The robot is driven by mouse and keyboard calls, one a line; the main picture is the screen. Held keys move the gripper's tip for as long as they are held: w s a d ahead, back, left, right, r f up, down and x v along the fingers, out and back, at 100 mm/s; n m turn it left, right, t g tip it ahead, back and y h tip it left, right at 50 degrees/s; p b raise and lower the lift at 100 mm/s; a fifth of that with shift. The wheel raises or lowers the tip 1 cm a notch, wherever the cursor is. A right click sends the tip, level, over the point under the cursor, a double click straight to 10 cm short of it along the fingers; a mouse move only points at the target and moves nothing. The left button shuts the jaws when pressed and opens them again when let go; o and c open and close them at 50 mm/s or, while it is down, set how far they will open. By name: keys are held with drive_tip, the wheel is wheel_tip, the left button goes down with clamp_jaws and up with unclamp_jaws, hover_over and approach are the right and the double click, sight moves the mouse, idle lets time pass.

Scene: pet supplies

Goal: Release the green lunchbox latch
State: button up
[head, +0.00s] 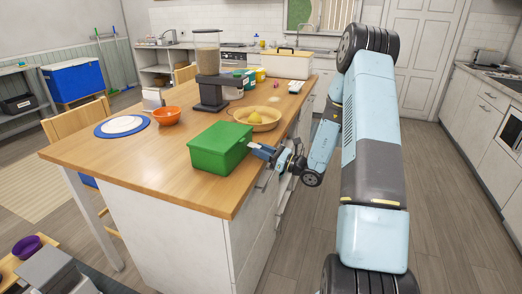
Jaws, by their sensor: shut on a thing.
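The green lunchbox (215,152) sits upright with its lid down on the near right part of the wooden island top. My gripper (256,149) is at the lunchbox's right side, near its upper edge, with the arm reaching in from the right. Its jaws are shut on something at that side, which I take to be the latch. The latch itself is too small and hidden by the jaws to make out.
The island top (90,154) is clear to the left and in front of the lunchbox. A wooden bowl with yellow contents (267,125) stands close behind it. An orange bowl (166,116), a plate (122,125) and a dispenser (209,70) stand farther back.

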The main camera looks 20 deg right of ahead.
drive_tip(key=shift+f, duration=0.15)
drive_tip(key=o, duration=1.1)
drive_tip(key=shift+c, duration=0.2)
drive_tip(key=v, duration=1.3)
drive_tip(key=shift+s+d+f, duration=0.2)
drive_tip(key=shift+d+f, duration=0.1)
drive_tip(key=shift+f, duration=0.05)
